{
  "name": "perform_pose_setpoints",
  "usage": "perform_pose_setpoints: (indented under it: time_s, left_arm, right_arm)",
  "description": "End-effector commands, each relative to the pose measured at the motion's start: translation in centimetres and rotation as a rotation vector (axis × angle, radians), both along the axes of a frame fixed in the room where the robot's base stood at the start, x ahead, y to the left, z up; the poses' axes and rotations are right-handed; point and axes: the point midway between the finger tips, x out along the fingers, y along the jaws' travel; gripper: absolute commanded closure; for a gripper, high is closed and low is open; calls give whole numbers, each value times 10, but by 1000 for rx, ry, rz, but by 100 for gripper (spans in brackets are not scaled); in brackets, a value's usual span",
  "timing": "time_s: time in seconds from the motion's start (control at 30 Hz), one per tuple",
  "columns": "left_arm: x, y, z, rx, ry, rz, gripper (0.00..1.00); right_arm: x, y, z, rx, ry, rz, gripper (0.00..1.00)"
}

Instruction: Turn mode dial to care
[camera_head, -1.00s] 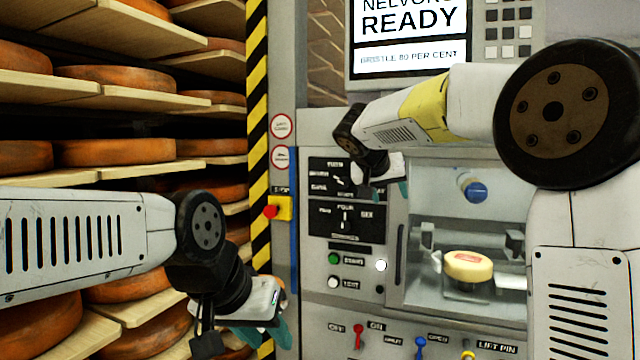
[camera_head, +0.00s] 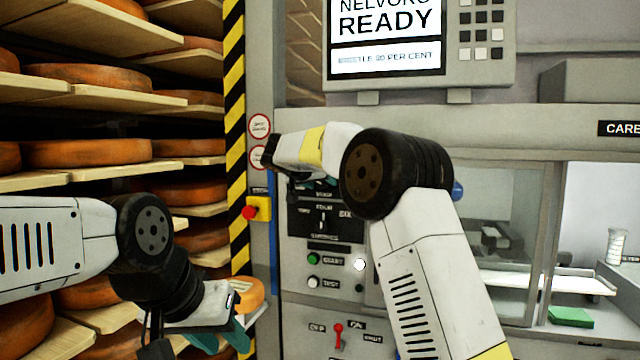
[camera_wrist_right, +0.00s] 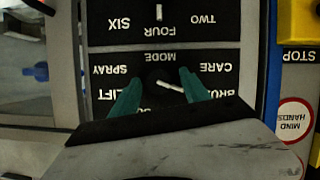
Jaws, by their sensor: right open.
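In the right wrist view, which shows the panel upside down, the mode dial (camera_wrist_right: 170,86) sits on a black plate below the word MODE. Its white pointer slants between the fingers, its end toward the side of the CARE (camera_wrist_right: 215,67) and BRUSH labels. SPRAY and LIFT are on the other side. My right gripper (camera_wrist_right: 160,72) is open, its teal fingers on either side of the dial; I cannot tell whether they touch it. In the head view my right gripper (camera_head: 315,188) hides most of the mode plate. My left gripper (camera_head: 220,335) hangs low at left, away from the panel.
Another dial plate with TWO, FOUR, SIX (camera_head: 325,220) adjoins the mode plate. START (camera_head: 313,258) and TEST (camera_head: 313,283) buttons and a red switch (camera_head: 338,335) are lower. A red stop button (camera_head: 250,212) is left of the panel. Cheese shelves (camera_head: 100,180) fill the left.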

Motion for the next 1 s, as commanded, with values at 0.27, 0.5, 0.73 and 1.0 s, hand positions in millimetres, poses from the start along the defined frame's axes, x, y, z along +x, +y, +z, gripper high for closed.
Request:
perform_pose_setpoints:
  time_s: [0.27,0.5,0.73,1.0]
  left_arm:
    - [0,0,0,0,0,0,64]
    - [0,0,0,0,0,0,64]
    - [0,0,0,0,0,0,64]
    - [0,0,0,0,0,0,64]
  right_arm:
    - [2,-1,-1,0,0,0,46]
    - [1,-1,0,0,0,1,93]
    - [1,0,0,-7,2,1,100]
    - [2,1,0,-96,31,2,100]
